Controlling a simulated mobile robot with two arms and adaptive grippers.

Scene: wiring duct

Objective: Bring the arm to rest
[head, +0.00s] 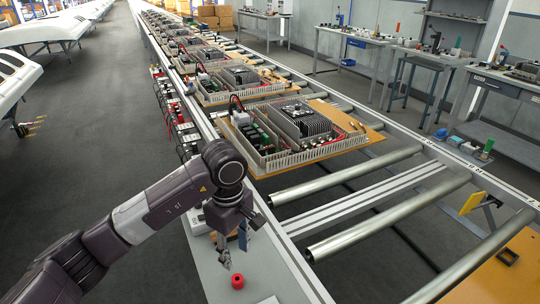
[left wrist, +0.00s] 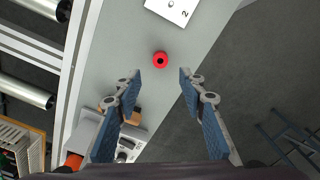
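My left arm reaches in from the left in the head view, and its gripper (head: 233,248) points down over a grey side shelf (head: 265,270). In the left wrist view the gripper (left wrist: 159,78) is open, its two blue-padded fingers wide apart with nothing between the tips. My right gripper is in neither view.
A roller conveyor (head: 365,195) runs beside the shelf. The nearest board (head: 340,150) on it carries wiring ducts and electronics. A white numbered card (left wrist: 173,8) lies on the shelf. Workbenches stand at the right; the floor (head: 100,130) at the left is open.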

